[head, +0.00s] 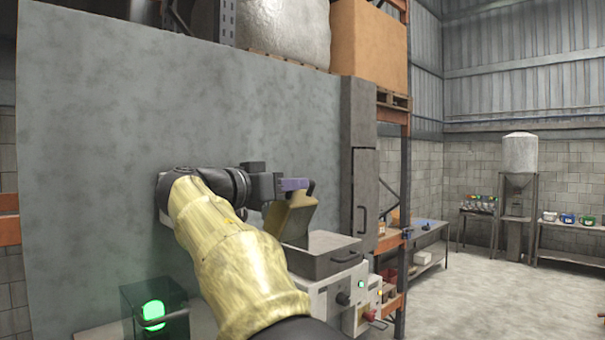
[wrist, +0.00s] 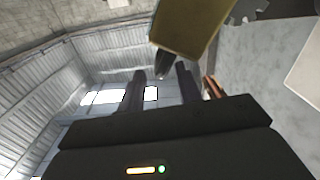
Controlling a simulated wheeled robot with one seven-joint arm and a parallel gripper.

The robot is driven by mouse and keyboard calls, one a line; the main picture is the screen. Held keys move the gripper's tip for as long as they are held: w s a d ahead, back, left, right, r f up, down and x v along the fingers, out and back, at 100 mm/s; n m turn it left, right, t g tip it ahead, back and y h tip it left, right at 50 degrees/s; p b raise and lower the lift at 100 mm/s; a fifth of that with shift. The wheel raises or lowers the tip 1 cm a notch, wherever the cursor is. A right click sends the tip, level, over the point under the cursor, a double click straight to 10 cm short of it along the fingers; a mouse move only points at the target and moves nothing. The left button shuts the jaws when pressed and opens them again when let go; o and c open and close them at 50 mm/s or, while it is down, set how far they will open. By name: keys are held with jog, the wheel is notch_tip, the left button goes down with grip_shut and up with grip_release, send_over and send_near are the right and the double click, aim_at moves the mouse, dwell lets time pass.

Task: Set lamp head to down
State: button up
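A dull yellow, box-like piece (head: 292,216), which appears to be the lamp head, hangs tilted in front of the grey wall panel. A dark curved handle or stub is at its upper right. In the wrist view the yellow piece (wrist: 195,25) fills the top centre, and the dark stub (wrist: 163,64) points down from it. My gripper (head: 296,184) is at the top of the yellow piece. In the wrist view my gripper (wrist: 161,70) has its two fingers apart, with the stub's end between or just beyond the tips. I cannot tell whether they touch. The lamp's mount is hidden.
A grey lidded box (head: 325,258) sits on a white control unit (head: 335,300) below right. A green-lit box (head: 154,313) stands at lower left. A tall grey cabinet (head: 363,190) and shelving are to the right. Open floor (head: 480,300) lies at far right.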

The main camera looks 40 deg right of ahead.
jog(key=d+p, duration=0.1)
jog(key=d, duration=0.3)
jog(key=shift+w+d, duration=0.1)
jog(key=shift+w, duration=0.1)
grip_shut()
jog(key=shift+f, duration=0.15)
